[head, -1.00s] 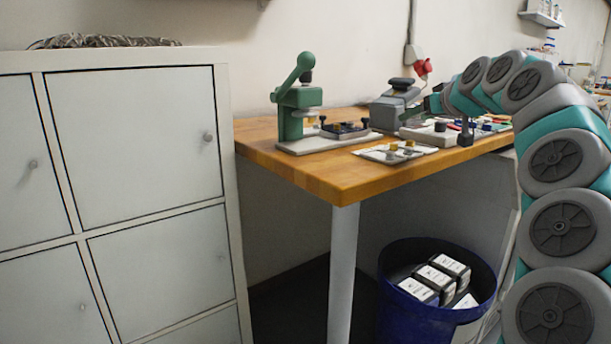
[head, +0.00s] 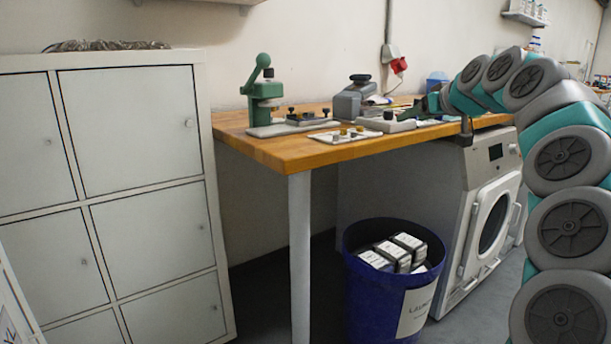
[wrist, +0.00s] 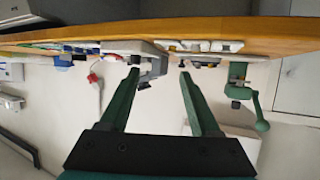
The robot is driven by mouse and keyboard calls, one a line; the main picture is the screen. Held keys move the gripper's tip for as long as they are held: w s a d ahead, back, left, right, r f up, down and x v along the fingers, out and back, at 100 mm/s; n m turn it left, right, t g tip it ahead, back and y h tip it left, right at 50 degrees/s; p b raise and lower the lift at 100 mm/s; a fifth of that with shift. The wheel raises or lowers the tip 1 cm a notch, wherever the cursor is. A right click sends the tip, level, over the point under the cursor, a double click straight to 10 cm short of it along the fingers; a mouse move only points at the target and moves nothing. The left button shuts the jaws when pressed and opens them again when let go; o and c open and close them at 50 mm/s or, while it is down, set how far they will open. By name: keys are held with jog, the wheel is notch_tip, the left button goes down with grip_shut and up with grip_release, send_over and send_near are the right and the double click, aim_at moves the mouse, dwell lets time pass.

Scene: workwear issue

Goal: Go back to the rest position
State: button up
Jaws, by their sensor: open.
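My gripper (wrist: 158,78) shows in the wrist view as two green fingers spread apart. Nothing is held between them. The wrist view is tilted so that the workbench (wrist: 200,30) runs along its top; the grey device (wrist: 148,62) and green press (wrist: 238,88) appear beyond the fingertips. In the head view my arm arches from the right side over the right part of the workbench (head: 290,158), with its end near the grey device (head: 352,98). The fingers are not clear there.
A locker cabinet (head: 135,130) stands at the left. A blue bin (head: 375,300) with several white-topped boxes stands under the bench's front edge, beside a washing machine (head: 470,215). The green press (head: 262,95) and a parts tray (head: 343,137) are on the bench.

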jog(key=s+a+f+n+g, duration=0.1)
jog(key=s+a+f+g, duration=0.3)
jog(key=s+a+f, duration=0.5)
jog(key=s+a+f+n+g, duration=0.1)
jog(key=s+a+f+g, duration=0.2)
jog(key=s+a+f, duration=0.7)
jog(key=s+d+f+m+g+h, duration=0.1)
jog(key=s+d+f+g, duration=0.1)
jog(key=s+f, duration=0.4)
jog(key=s+d+f+m+g+h, duration=0.1)
jog(key=s+f, duration=0.6)
jog(key=s, duration=1)
jog(key=s+d+f+m+g+h, duration=0.1)
jog(key=s+d+f+g, duration=0.3)
jog(key=s, duration=0.7)
notch_tip(320, 180, down, 2)
jog(key=shift+s+d+f+m+g, duration=0.3)
jog(key=shift+d+m, duration=0.3)
jog(key=shift+m, duration=0.3)
